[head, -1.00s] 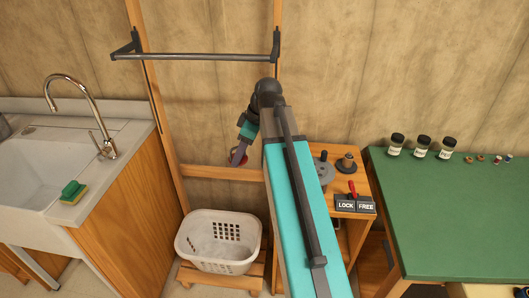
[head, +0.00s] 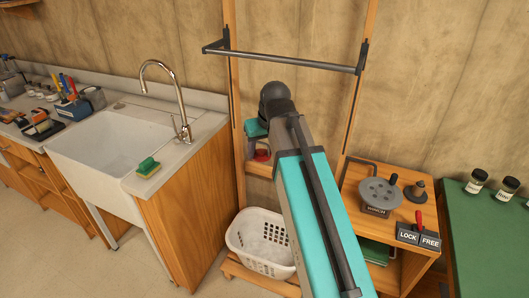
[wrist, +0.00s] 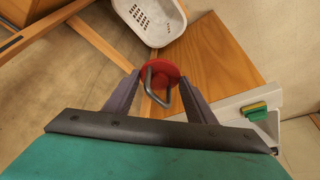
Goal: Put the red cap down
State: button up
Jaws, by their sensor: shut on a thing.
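The red cap (wrist: 162,71) is a red disc with a grey metal loop handle. In the wrist view it sits between the purple fingers of my gripper (wrist: 157,88), which is shut on it. In the head view the red cap (head: 262,155) shows below the end of my arm, in front of the wooden wall frame. My gripper (head: 260,150) is mostly hidden there by my arm. The cap appears held in the air, apart from any surface.
A white basket (head: 262,243) stands on a low wooden stand below. A sink (head: 105,150) with a tap and a sponge (head: 148,167) is at left. A winch (head: 380,194) and a LOCK/FREE lever (head: 418,229) top a wooden cabinet at right. A green table (head: 480,240) lies beyond.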

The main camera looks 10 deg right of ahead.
jog(key=shift+w+d+r+m+h, duration=0.15)
jog(key=shift+m+h, duration=0.15)
jog(key=shift+m, duration=0.5)
